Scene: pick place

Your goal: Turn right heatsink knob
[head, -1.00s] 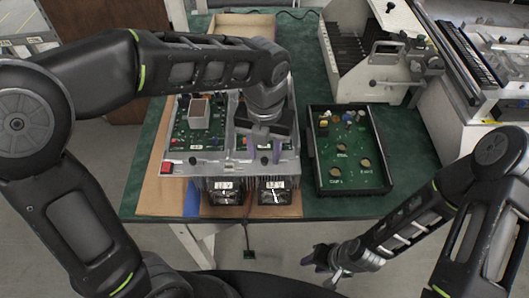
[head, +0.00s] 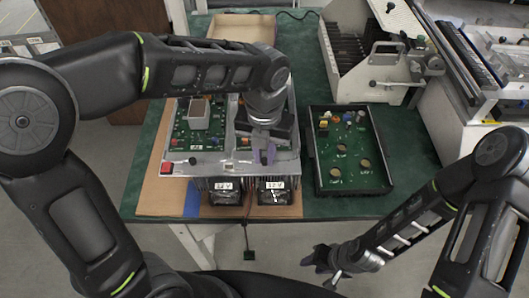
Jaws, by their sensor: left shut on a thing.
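The heatsink unit (head: 235,165) lies on the green table, with circuit boards on top and two fans labelled "12 V" on its front. My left gripper (head: 264,156) points down over the right part of its front edge, above the right fan (head: 275,193). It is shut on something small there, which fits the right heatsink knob. The knob itself is hidden by the fingers and wrist. My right gripper (head: 326,260) hangs low in front of the table, away from the unit, and its fingers are too unclear to read.
A black tray (head: 311,165) with a green board and several small parts stands right of the unit. A grey-white machine (head: 345,70) stands behind it. An open cardboard box (head: 240,27) is at the back. Bare green table (head: 415,165) shows at the right.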

